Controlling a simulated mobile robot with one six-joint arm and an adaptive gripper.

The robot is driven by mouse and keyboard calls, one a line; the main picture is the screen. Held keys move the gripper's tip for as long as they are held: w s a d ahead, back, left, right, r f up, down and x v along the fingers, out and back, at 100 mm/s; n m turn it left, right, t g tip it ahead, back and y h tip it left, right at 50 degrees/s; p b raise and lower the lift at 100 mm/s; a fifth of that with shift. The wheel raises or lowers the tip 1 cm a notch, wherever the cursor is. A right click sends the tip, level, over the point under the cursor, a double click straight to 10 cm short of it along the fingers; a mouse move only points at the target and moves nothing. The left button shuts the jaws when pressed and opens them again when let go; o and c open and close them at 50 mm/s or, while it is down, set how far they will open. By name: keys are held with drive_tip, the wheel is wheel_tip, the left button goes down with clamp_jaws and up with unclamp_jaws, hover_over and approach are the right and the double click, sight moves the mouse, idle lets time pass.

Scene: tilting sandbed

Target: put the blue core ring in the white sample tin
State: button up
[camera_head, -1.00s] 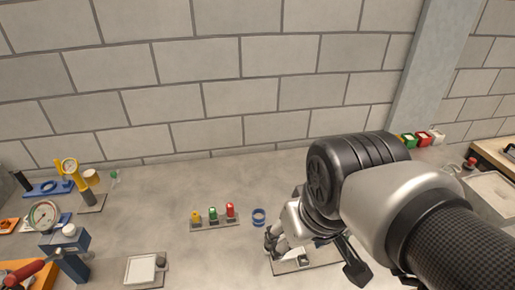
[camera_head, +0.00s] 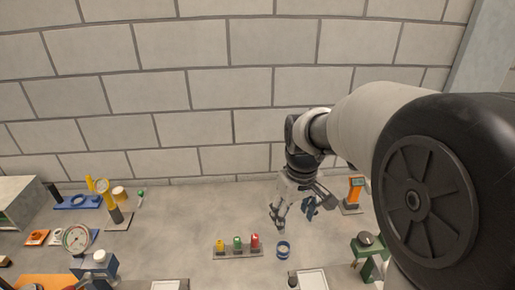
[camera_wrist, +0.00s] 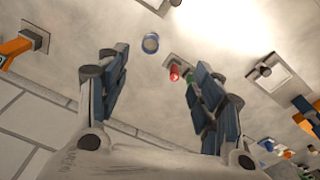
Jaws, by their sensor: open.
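The blue core ring (camera_head: 283,249), blue with a pale band, stands on the grey bed in the head view, apart from my gripper. My gripper (camera_head: 296,212) is open and empty, above and behind the ring in that view. In the wrist view the ring (camera_wrist: 151,43) shows beyond the gap between my two spread fingers (camera_wrist: 160,75). Two pale, shallow square containers are partly cut off at the bottom of the head view, one near the ring (camera_head: 312,279) and one further left (camera_head: 165,285). I cannot tell which is the white sample tin.
A rack (camera_head: 238,252) with yellow, green and red pieces stands just left of the ring. An orange device (camera_head: 354,190) and a green stand (camera_head: 370,255) are to the right. Gauges and a blue tray (camera_head: 77,202) are at the left. The bed behind the rack is clear.

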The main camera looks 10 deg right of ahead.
drive_tip(key=n+g, duration=0.1)
hover_over(285, 247)
drive_tip(key=s+a, duration=0.2)
drive_tip(key=s, duration=0.1)
wheel_tip(285, 247, down, 6)
drive_tip(key=shift+w+d+f+b, duration=0.15)
drive_tip(key=shift+f+b, duration=0.45)
drive_tip(key=shift+f, duration=2.3)
drive_tip(key=shift+w+d+f+b, duration=0.1)
drive_tip(key=shift+d+f+b, duration=0.35)
drive_tip(key=shift+f, duration=2.5)
drive_tip(key=shift+w+f+b, duration=0.1)
drive_tip(key=shift+f+b, duration=0.65)
drive_tip(key=shift+f, duration=2.15)
drive_tip(key=shift+c, duration=0.2)
drive_tip(key=c, duration=1.2)
drive_tip(key=shift+r, duration=0.1)
